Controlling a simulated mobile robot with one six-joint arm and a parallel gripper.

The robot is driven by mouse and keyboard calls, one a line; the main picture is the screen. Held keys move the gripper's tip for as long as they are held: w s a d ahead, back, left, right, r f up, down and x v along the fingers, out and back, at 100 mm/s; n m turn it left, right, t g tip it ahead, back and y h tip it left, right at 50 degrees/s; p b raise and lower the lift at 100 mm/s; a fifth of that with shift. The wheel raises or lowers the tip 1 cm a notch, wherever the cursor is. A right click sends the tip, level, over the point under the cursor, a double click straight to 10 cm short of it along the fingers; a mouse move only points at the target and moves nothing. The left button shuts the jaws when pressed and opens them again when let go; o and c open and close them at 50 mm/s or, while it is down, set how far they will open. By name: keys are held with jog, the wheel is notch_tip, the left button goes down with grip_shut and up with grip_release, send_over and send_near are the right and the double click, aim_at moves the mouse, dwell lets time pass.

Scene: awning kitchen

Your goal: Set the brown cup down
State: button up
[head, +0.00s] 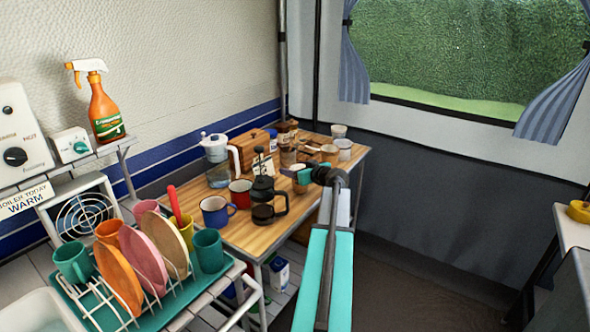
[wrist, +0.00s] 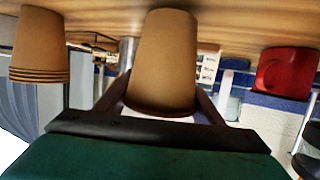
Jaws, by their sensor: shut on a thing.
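The wrist view is upside down, with the wooden table top along its upper edge. My gripper (wrist: 165,90) is shut on a plain brown cup (wrist: 163,60), one finger on each side. The cup's narrow base is close to the table top; I cannot tell whether it touches. In the head view my gripper (head: 311,172) reaches over the right side of the wooden table (head: 240,236), and the brown cup (head: 301,186) shows small and partly hidden beside it.
A stack of brown cups (wrist: 40,45) and a red mug (wrist: 285,72) stand on either side of the held cup. A coffee pot (head: 267,205), blue mug (head: 215,212) and clear jug (head: 217,163) stand to the left. A dish rack (head: 130,300) is at front left.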

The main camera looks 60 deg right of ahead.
jog(key=shift+f+b, duration=0.6)
jog(key=shift+b, duration=0.1)
dwell(0.4)
jog(key=o, duration=1.1)
jog(key=shift+o, duration=0.2)
jog(key=shift+s, duration=0.1)
jog(key=b+v, duration=0.1)
jog(key=v, duration=1.2)
jog(key=shift+s+r, duration=0.15)
jog(key=shift+s, duration=0.2)
jog(key=shift+s, duration=0.1)
